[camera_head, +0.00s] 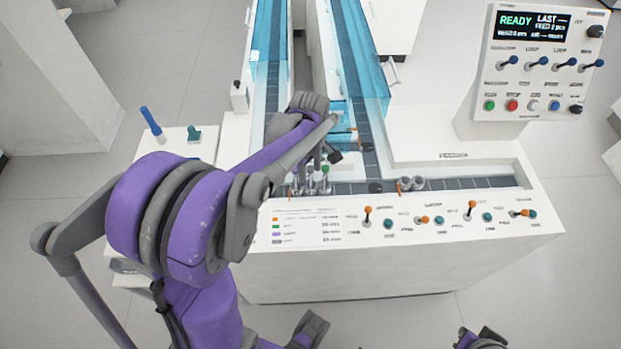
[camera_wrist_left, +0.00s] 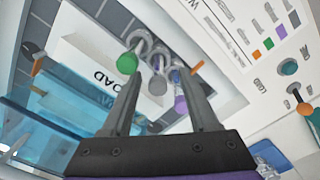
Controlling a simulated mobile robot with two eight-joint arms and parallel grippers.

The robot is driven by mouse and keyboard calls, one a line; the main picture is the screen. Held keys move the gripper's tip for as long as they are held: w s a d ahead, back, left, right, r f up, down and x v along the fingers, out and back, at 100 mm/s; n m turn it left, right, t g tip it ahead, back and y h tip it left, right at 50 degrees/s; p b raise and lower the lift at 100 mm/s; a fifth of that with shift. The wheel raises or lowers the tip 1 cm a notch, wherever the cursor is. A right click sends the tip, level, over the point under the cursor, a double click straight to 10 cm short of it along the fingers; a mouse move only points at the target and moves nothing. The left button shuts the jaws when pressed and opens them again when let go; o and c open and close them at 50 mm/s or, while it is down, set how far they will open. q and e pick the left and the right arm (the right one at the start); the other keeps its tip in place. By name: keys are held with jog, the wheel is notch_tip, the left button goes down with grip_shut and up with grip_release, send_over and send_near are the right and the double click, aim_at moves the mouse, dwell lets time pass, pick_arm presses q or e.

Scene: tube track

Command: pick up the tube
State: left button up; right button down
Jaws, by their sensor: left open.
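Several small tubes stand in a row in a clear-ringed holder at the near left of the track. In the left wrist view a green-capped tube (camera_wrist_left: 130,62) is beside one finger, a grey-ended tube (camera_wrist_left: 157,84) is between the fingers, and a purple-ended tube (camera_wrist_left: 181,102) is by the other finger. An orange-tipped piece (camera_wrist_left: 197,68) is beyond them. In the head view the green-capped tube (camera_head: 325,178) shows at the row's right. My left gripper (camera_wrist_left: 158,72) is open, its fingers spread around the row's middle. In the head view my left arm partly hides it.
A blue clear cover (camera_head: 358,45) stands over the track lane behind. A panel of switches (camera_head: 440,222) lines the front of the machine. A control box (camera_head: 540,62) is at the upper right. A blue pen-like rod (camera_head: 152,120) stands on the left side table.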

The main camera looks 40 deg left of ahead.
pick_arm(q)
jog(key=shift+w+f, duration=0.15)
jog(key=shift+f, duration=1.3)
grip_shut()
jog(key=shift+r, duration=0.1)
notch_tip(320, 180, up, 10)
jog(key=shift+f+p, duration=0.1)
jog(key=shift+p, duration=0.35)
